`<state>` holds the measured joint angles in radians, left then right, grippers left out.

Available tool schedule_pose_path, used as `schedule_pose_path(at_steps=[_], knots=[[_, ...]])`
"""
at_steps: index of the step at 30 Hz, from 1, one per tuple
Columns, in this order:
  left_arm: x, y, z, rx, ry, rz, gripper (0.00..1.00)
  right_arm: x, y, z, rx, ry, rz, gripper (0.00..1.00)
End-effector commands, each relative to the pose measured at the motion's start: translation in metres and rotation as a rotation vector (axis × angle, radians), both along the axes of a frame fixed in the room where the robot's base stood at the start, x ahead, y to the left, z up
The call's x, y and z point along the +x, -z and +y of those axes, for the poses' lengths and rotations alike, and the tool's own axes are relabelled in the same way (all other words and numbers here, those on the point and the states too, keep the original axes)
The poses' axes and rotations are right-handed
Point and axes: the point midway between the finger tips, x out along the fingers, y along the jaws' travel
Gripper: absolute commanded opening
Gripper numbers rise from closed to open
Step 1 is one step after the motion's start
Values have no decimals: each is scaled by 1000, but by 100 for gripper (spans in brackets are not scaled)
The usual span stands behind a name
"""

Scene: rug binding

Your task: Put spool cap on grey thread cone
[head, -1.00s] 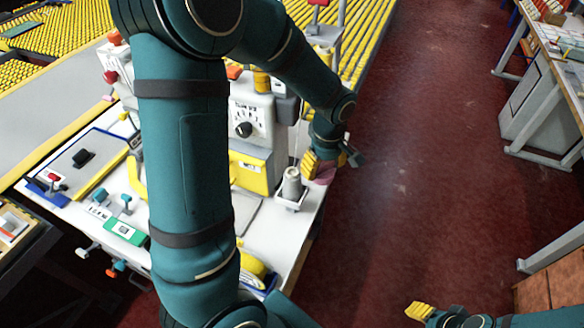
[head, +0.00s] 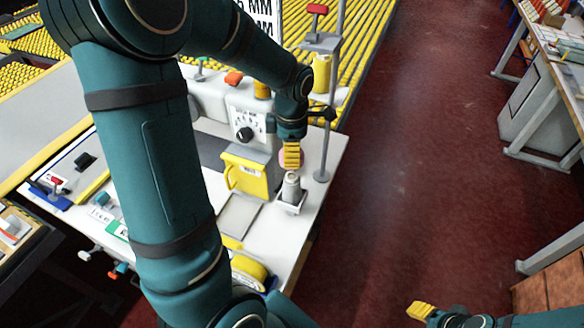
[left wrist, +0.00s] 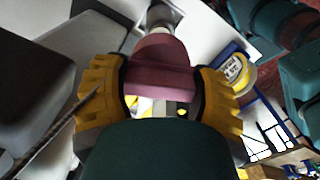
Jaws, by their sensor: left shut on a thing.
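My left gripper (head: 291,156) is shut on a mauve spool cap. In the left wrist view the cap (left wrist: 160,64) sits between the yellow finger pads; in the head view the fingers hide most of it. The grey thread cone (head: 291,187) stands upright in a small white holder near the table's right edge. The gripper shows just above and behind it in the head view. Part of the cone (left wrist: 162,14) shows beyond the cap in the left wrist view. My right gripper (head: 420,311) is at the bottom right, over the floor; its finger opening is unclear.
A white machine with a dial (head: 244,134) and a yellow box (head: 247,175) stand left of the cone. A grey pole (head: 327,130) rises behind right, near a yellow thread cone (head: 321,73). The red floor right of the table is clear.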

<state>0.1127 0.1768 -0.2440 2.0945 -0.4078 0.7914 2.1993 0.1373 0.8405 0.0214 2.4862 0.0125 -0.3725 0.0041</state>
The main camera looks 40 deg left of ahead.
Motion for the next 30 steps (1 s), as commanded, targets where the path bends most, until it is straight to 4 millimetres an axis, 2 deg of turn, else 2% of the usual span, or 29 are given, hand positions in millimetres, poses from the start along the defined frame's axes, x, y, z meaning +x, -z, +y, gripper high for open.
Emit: schedule_pose_path(at_steps=[1, 8, 15, 30], knots=[[-1, 9, 0, -1, 0, 2, 33, 0, 2, 0, 0, 0, 0, 47], [0, 25, 0, -1, 0, 1, 33, 0, 3, 0, -1, 0, 0, 47], [0, 55, 0, -1, 3, 1, 33, 0, 7, 0, -2, 0, 0, 47], [0, 63, 0, 0, 3, -1, 33, 0, 14, 1, -3, 0, 1, 47]])
